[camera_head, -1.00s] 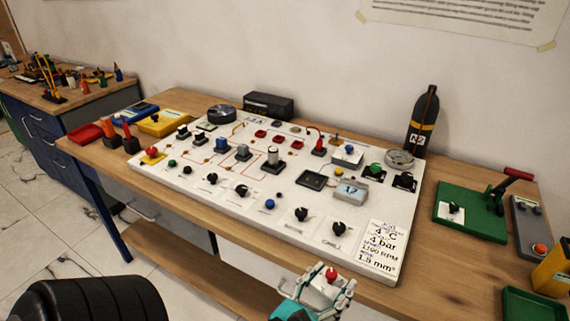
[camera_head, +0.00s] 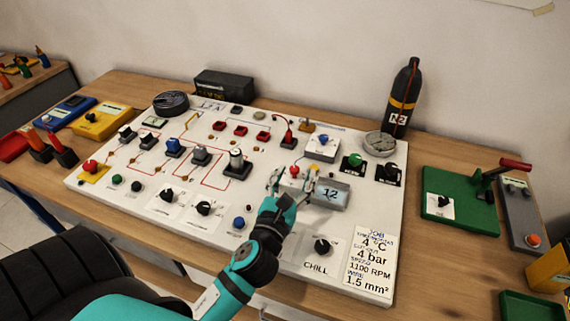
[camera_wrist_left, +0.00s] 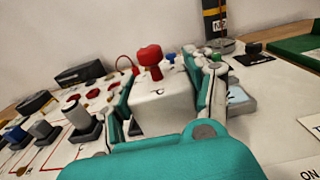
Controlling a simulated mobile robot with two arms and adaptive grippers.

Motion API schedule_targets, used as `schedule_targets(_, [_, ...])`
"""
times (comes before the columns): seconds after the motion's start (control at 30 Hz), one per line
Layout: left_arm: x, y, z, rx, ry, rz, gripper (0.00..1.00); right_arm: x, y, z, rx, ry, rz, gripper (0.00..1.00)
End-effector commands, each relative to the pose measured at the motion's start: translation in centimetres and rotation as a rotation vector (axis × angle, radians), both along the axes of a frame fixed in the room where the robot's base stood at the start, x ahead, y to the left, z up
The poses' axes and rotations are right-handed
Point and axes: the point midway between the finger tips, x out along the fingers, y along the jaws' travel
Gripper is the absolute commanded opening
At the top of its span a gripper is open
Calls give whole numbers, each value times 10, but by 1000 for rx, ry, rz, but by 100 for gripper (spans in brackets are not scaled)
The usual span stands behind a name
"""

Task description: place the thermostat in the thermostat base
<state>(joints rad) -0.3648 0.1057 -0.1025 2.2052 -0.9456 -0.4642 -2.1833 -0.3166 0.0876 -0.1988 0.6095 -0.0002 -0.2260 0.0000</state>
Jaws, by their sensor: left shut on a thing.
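The thermostat, a white block with a red knob (camera_head: 294,170), is held in my left gripper (camera_head: 294,182) over the white panel, left of the display reading 12. In the left wrist view the white body of the thermostat (camera_wrist_left: 163,108) sits upright between the two fingers, which are shut on its sides. The dark square thermostat base is hidden behind my left gripper and the thermostat in the head view. I cannot tell whether the thermostat touches it. My right gripper is not in view.
The white panel (camera_head: 140,205) carries several knobs and switches. The display box (camera_head: 332,195) stands close to the right finger. A black N2 bottle (camera_head: 404,95) stands behind, and a green plate with a lever (camera_head: 460,195) lies to the right.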

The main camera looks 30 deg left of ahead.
Motion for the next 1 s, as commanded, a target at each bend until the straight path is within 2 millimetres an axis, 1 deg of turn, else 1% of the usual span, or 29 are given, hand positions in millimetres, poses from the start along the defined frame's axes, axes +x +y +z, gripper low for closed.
schedule_targets(0.03, [10, 11, 3, 5, -3, 0, 15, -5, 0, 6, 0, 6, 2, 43])
schedule_targets(0.07, [15, 18, 2, 5, -4, 1, 15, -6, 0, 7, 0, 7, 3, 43])
schedule_targets(0.13, [26, 31, 0, 4, -4, 0, 15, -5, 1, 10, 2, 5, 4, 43])
schedule_targets(0.2, [35, 43, -1, 2, -4, 0, 15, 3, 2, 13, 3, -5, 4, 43])
schedule_targets(0.33, [47, 56, -5, 1, -3, -2, 15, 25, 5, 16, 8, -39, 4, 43])
schedule_targets(0.4, [49, 60, -6, 1, -3, -2, 15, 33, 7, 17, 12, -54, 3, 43])
schedule_targets(0.47, [50, 61, -11, -2, -1, 0, 15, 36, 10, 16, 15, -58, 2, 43])
schedule_targets(0.6, [50, 61, -32, -6, 1, 2, 15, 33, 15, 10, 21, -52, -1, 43])
schedule_targets(0.7, [50, 61, -41, -4, -2, 0, 15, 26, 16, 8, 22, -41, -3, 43])
schedule_targets(0.9, [50, 60, -42, 1, -3, -3, 15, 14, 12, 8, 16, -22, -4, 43])
schedule_targets(1.0, [50, 60, -42, 0, -2, -2, 15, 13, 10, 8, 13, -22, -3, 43])
